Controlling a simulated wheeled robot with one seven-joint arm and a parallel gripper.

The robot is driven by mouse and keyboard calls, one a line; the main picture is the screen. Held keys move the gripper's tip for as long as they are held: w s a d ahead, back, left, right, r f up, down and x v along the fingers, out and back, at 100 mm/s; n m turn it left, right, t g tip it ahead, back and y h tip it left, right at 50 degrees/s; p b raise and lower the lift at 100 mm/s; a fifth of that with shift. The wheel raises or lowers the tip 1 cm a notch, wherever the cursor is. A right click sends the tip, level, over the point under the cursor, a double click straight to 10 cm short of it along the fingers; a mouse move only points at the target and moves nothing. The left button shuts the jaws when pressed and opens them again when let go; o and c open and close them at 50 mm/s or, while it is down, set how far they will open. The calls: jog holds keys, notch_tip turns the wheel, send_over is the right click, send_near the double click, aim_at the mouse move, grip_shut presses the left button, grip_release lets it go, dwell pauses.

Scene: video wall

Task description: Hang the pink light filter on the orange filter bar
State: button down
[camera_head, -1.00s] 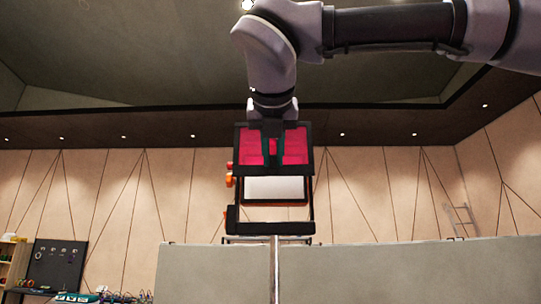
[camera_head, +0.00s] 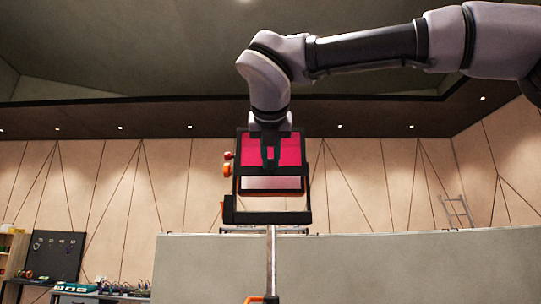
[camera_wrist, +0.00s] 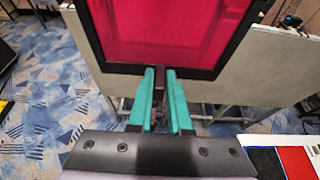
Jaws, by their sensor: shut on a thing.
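The pink light filter (camera_head: 289,148) is a pink sheet in a black square frame, held upright in the head view. It also fills the top of the wrist view (camera_wrist: 170,28). My gripper (camera_head: 270,163) is shut on a dark tab at the frame's edge, between its teal fingers (camera_wrist: 160,85). The filter overlaps the upper part of a white-faced lamp (camera_head: 270,184) in a black yoke on a pole. Orange parts (camera_head: 228,168) show at the lamp's left side. I cannot make out the orange filter bar clearly, nor whether the filter touches it.
A grey panel (camera_head: 400,262) stands behind the lamp's pole (camera_head: 271,260). An orange clamp (camera_head: 260,299) is low on the pole. A workbench (camera_head: 90,297) and a dark pegboard (camera_head: 54,256) are at the left. A patterned blue carpet (camera_wrist: 45,85) shows in the wrist view.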

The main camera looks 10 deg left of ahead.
jog(key=shift+w+r+x, duration=0.1)
jog(key=shift+r+x, duration=0.1)
jog(key=shift+x, duration=0.9)
jog(key=shift+w+r+x, duration=0.1)
jog(key=shift+r+x, duration=0.15)
jog(key=shift+x, duration=0.85)
jog(key=shift+w+r+x, duration=0.1)
jog(key=shift+r+x, duration=0.1)
jog(key=shift+x, duration=0.9)
jog(key=c, duration=0.8)
grip_release()
jog(key=shift+o, duration=0.2)
jog(key=shift+s, duration=0.1)
